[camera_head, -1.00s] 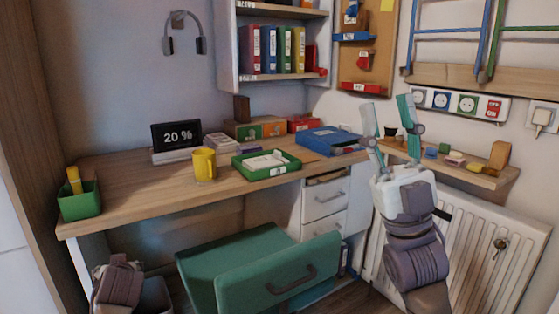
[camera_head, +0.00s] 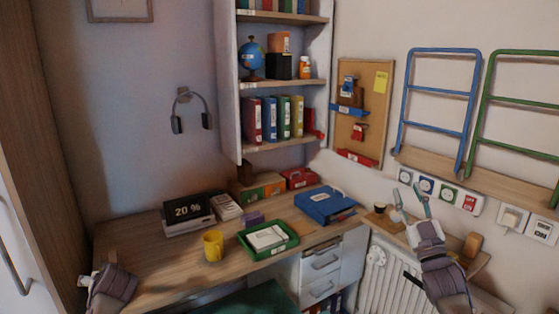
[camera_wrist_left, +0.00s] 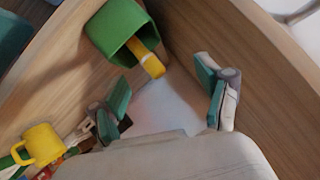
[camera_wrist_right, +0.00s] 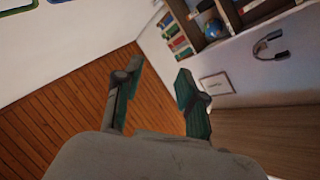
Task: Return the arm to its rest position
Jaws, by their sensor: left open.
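My right gripper (camera_head: 410,196) is raised at the right in the head view, in front of the wall shelf. In the right wrist view (camera_wrist_right: 159,75) its two teal fingers are apart with nothing between them. My left arm shows at the lower left of the head view, by the desk's left end; its fingers are hard to make out there. In the left wrist view the left gripper (camera_wrist_left: 165,92) has its fingers apart and empty. A green box (camera_wrist_left: 115,27) with a yellow object in it lies beyond those fingers.
The small wall shelf (camera_head: 385,222) and radiator (camera_head: 385,275) are close to my right arm. A green chair (camera_head: 255,302) stands at the desk's front.

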